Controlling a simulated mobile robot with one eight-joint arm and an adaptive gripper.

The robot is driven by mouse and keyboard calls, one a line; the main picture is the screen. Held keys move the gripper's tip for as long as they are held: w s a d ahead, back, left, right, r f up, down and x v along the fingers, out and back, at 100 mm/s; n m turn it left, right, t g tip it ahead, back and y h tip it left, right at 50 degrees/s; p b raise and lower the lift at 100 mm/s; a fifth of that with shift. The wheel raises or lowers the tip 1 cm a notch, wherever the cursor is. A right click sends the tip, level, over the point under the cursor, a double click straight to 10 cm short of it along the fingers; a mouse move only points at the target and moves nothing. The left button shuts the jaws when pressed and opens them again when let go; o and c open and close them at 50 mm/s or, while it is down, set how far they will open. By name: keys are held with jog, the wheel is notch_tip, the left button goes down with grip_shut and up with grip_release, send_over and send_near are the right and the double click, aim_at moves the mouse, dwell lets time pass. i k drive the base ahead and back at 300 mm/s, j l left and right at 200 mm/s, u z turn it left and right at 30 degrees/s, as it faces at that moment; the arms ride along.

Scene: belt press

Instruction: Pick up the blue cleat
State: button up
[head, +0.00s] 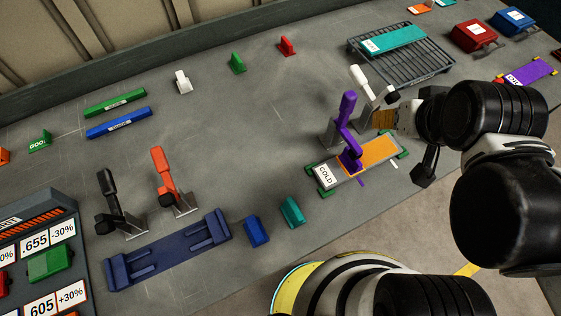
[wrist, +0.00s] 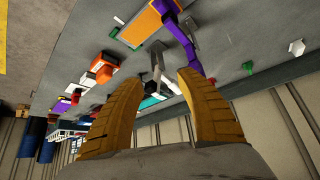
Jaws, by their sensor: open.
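A small blue block (head: 256,231), which looks like the blue cleat, lies near the front edge of the bench in the head view. It sits between the dark blue fixture (head: 165,252) and a teal block (head: 292,212). I cannot make it out in the wrist view. My gripper (head: 384,118) is well to the right of the blue block and farther back, beside the white clamp. In the wrist view my gripper (wrist: 158,80) shows its two yellow fingers apart, with nothing held between them.
A purple clamp (head: 346,122) and a white clamp (head: 362,85) stand by the plate marked COLD (head: 325,178). Black (head: 112,195) and orange (head: 163,170) levers rise behind the dark blue fixture. Green and blue bars lie farther back. Bare bench lies in the middle.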

aim_at(254, 226)
jog(key=u, duration=1.85)
